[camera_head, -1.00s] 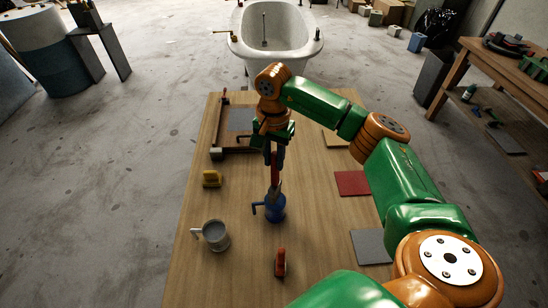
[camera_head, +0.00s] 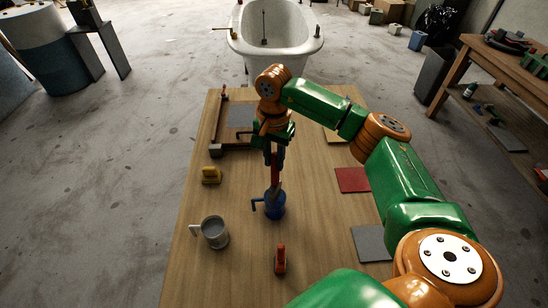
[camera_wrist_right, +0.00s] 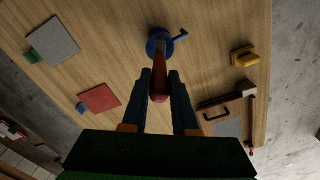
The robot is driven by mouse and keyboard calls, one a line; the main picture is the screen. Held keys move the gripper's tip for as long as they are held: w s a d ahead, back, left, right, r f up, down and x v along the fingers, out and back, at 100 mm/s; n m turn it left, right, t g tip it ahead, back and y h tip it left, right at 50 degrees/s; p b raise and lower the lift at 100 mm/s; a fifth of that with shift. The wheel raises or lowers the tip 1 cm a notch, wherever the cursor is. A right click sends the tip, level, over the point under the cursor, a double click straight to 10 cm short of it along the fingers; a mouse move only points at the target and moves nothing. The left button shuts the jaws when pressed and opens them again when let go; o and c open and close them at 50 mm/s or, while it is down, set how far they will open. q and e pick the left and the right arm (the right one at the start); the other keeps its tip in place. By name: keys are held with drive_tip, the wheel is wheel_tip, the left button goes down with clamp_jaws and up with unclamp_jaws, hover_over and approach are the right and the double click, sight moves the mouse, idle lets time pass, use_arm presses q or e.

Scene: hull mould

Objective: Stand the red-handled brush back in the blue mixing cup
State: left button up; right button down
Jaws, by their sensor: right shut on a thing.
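The blue mixing cup (camera_head: 275,211) stands upright on the wooden table, its handle to the left; it also shows in the right wrist view (camera_wrist_right: 155,48). My right gripper (camera_head: 274,160) points down above it, shut on the handle of the red-handled brush (camera_head: 275,174). The brush is near upright, head down, its lower end at the cup's mouth and seemingly inside; how deep is hidden. In the right wrist view the red handle (camera_wrist_right: 160,92) lies between the fingers (camera_wrist_right: 160,88). My left gripper is not in view.
A red-handled tool (camera_head: 280,260) lies in front. A red square (camera_head: 352,180) and a grey square (camera_head: 371,243) lie right. A wooden frame (camera_head: 216,150) is at back left.

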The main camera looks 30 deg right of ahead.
drive_tip(key=shift+f+b, duration=0.5)
drive_tip(key=shift+f, duration=0.4)
drive_tip(key=c, duration=0.6)
unclamp_jaws()
wheel_tip(320, 180, up, 7)
drive_tip(key=shift+f+b, duration=0.2)
drive_tip(key=shift+b, duration=0.75)
drive_tip(key=shift+r, duration=0.35)
drive_tip(key=shift+s+f, duration=0.1)
